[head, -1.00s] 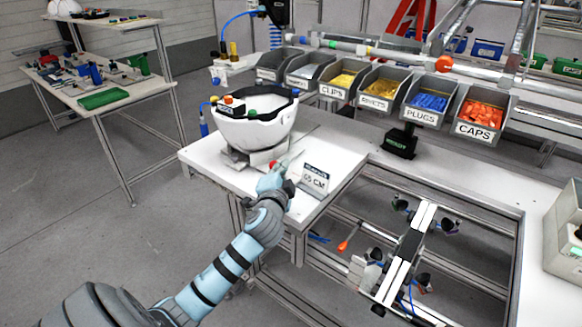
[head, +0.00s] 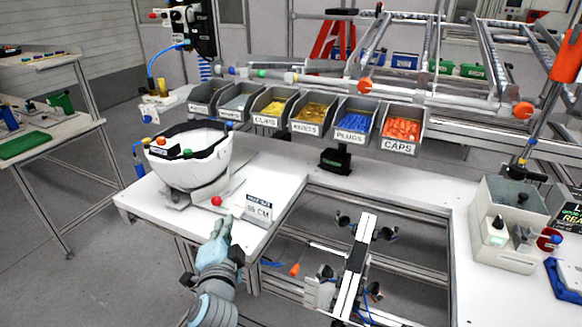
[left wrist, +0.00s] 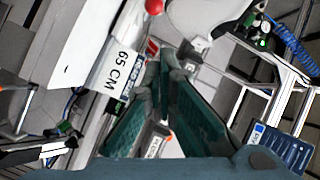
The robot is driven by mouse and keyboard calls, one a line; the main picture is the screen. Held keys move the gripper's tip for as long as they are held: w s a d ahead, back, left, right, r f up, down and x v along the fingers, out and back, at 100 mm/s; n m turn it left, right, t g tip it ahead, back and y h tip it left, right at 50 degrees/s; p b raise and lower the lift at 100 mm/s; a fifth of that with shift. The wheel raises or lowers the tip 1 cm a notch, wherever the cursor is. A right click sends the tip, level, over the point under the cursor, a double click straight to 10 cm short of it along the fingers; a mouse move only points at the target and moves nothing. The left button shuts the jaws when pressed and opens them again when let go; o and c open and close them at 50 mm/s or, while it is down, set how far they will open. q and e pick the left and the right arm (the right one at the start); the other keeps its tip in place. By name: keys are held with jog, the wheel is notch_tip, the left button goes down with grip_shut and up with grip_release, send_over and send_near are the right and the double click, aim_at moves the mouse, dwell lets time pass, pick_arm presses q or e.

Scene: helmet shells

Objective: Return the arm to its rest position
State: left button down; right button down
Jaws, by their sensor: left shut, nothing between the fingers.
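My left gripper (head: 222,228) is at the front edge of the white table, just in front of the size sign and the helmet stand. Its fingers also show in the left wrist view (left wrist: 168,75), closed together with nothing between them. A white helmet shell (head: 190,160) sits upside down on its stand, with coloured parts at its rim. The gripper is apart from the shell. A red ball knob (head: 216,201) on the stand is just behind the fingers. The "65 CM" sign (left wrist: 117,70) is beside the fingers in the left wrist view. My right gripper is not in view.
A row of labelled bins, including blue plugs (head: 352,121) and orange caps (head: 402,129), stands behind the white table (head: 275,176). A frame opening with a metal fixture (head: 352,265) lies right of the gripper. A grey box (head: 508,215) stands at the right.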

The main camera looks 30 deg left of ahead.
pick_arm(q)
jog(key=s+d+f+n+g+h, duration=0.2)
jog(key=s+d+f+g, duration=0.1)
jog(key=s+f, duration=0.4)
jog(key=s+d+f+n+g+h, duration=0.2)
jog(key=s+f+g+h, duration=0.15)
jog(key=f, duration=0.45)
jog(key=s+d+f+n+g+h, duration=0.1)
jog(key=s+d+f+g, duration=0.1)
jog(key=s+d+f, duration=0.3)
jog(key=s+d+f+n+g+h, duration=0.1)
jog(key=s+d+g+h, duration=0.1)
jog(key=s, duration=0.5)
notch_tip(320, 180, down, 18)
jog(key=a+g, duration=0.1)
jog(key=a, duration=0.1)
jog(key=s+f+g, duration=0.1)
jog(key=s+f, duration=1.3)
jog(key=shift+s+a, duration=0.3)
jog(key=shift+s, duration=0.1)
jog(key=shift+f, duration=0.1)
